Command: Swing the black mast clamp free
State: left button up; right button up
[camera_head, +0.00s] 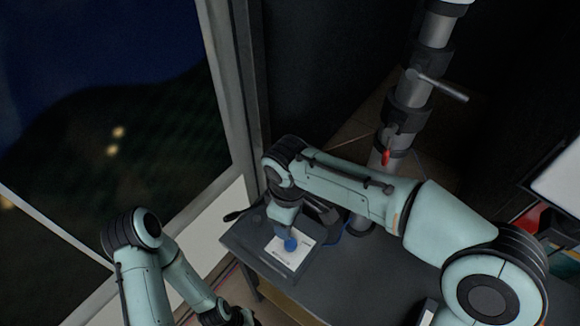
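A grey metal mast (434,32) rises at the upper right with several black clamp collars around it. The black mast clamp (407,112) is one of these; which collar the task means is not certain. A grey lever (445,88) sticks out to the right above it, and a small red handle (386,157) hangs at a lower collar. My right gripper (288,228) points down over a panel, left of and below the mast, apart from the clamp; its fingers are mostly hidden. My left gripper (232,318) is low at the bottom edge, dark and partly cut off, far from the mast.
A dark desk (350,291) holds a grey panel (240,239) with a white label and a blue knob (290,244). A window frame (226,90) stands at the left. A screen (560,180) is at the right edge. My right forearm crosses before the mast's lower part.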

aim_at(414, 71)
jog(key=k, duration=1)
